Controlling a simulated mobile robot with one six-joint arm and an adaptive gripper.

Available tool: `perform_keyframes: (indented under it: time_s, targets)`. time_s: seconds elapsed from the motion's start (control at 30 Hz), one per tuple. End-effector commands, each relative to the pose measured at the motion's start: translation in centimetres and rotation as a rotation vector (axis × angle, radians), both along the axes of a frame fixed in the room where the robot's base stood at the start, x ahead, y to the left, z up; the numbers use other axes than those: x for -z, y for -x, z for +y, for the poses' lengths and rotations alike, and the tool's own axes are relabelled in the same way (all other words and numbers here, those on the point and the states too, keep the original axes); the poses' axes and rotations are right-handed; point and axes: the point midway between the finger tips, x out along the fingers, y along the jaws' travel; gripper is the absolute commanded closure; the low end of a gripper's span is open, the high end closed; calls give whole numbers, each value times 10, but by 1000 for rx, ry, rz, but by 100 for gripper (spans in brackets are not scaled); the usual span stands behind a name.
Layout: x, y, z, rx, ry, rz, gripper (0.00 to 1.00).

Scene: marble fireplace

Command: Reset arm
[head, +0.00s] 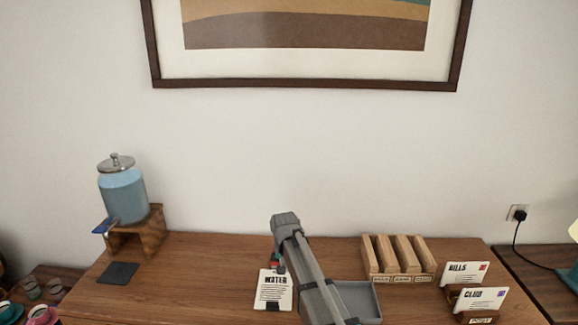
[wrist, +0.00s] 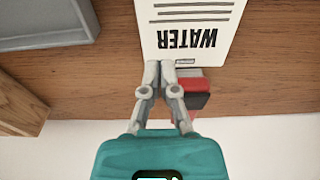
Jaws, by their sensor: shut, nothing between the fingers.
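My gripper (wrist: 160,66) is shut and empty in the wrist view, its two grey fingertips together at the edge of a white card marked WATER (wrist: 190,32). I cannot tell whether they touch the card. A red and black piece (wrist: 195,90) sits beside the fingers by the card's edge. In the head view the card (head: 273,290) is at the front middle of the wooden top, just left of my grey arm. The fingers are mostly hidden in that view.
A grey tray (head: 372,303) lies right of my arm. A wooden slotted rack (head: 372,257) and a holder with cards marked BILLS (head: 465,273) and CLUB (head: 482,299) stand further right. A blue drink dispenser (head: 123,195) stands on a wooden stand (head: 150,228) at left, with a dark mat (head: 118,273) before it.

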Motion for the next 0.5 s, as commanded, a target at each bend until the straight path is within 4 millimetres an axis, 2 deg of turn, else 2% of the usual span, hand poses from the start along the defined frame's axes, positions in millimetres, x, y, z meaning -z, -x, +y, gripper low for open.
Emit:
perform_keyframes:
  time_s: [0.03,0.17,0.3,0.5]
  targets:
    - [-1,16,-16,2,1,4,100]
    - [-2,52,-59,-1,3,20,100]
    - [-3,100,-108,-7,3,41,100]
    - [-5,167,-162,-18,1,69,100]
